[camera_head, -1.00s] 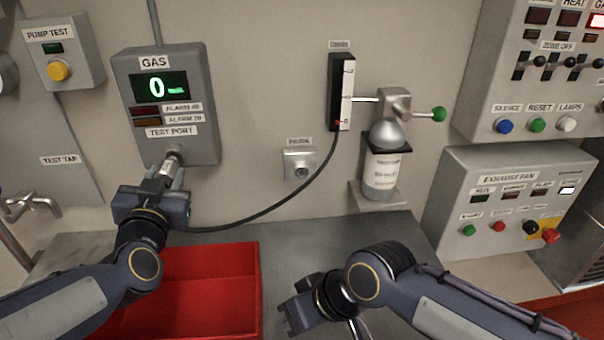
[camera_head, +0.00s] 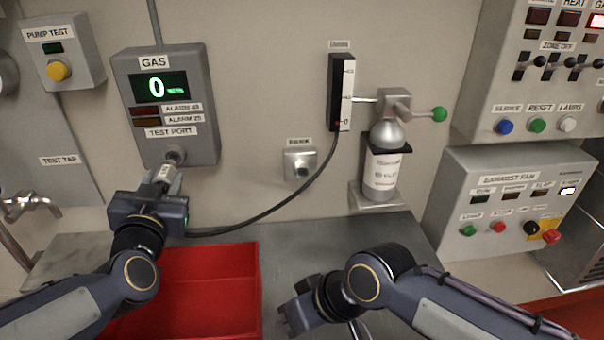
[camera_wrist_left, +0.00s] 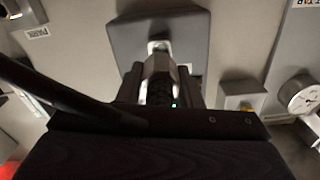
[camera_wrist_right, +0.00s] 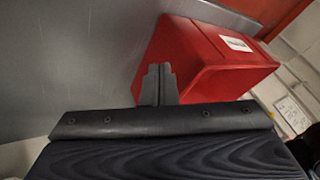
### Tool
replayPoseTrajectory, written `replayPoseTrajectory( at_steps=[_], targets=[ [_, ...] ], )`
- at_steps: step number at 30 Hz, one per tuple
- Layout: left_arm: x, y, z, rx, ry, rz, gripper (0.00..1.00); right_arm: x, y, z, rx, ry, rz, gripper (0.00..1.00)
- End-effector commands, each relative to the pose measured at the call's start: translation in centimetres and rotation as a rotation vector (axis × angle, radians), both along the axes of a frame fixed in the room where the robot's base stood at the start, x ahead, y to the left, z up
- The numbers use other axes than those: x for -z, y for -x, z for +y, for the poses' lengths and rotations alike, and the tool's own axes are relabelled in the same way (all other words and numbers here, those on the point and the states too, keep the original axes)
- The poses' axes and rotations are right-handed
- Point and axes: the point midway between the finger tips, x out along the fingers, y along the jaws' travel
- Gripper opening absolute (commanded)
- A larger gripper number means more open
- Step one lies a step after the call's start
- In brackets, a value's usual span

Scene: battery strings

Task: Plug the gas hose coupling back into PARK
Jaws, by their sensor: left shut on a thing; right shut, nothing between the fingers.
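The silver gas hose coupling (camera_head: 163,179) is held in my left gripper (camera_head: 156,192), just below the TEST PORT socket (camera_head: 175,155) of the GAS box. It points up at that socket; I cannot tell whether its tip still touches it. The left wrist view also shows the coupling (camera_wrist_left: 158,66) between the fingers. The black hose (camera_head: 270,208) runs from the left gripper up to the flow meter (camera_head: 341,92). The PARK socket (camera_head: 299,165) on the wall is empty. My right gripper (camera_head: 288,314) is shut and empty above the counter.
A red bin (camera_head: 210,262) stands on the counter under my left arm. A gas bottle (camera_head: 384,165) sits in a wall bracket right of PARK. The EXHAUST FAN box (camera_head: 510,205) is at the right. The wall around PARK is clear apart from the hose.

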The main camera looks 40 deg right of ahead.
Motion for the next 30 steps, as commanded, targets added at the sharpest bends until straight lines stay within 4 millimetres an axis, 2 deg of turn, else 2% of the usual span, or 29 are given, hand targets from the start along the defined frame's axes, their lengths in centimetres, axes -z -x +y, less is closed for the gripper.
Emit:
replayPoseTrajectory(
  at_steps=[30],
  targets=[
    [-0.1,4.1,2.8,-0.001,0.001,-0.002,0.05,0.4,0.0,0.0,0.000,0.000,0.000,0.00]
  ],
)
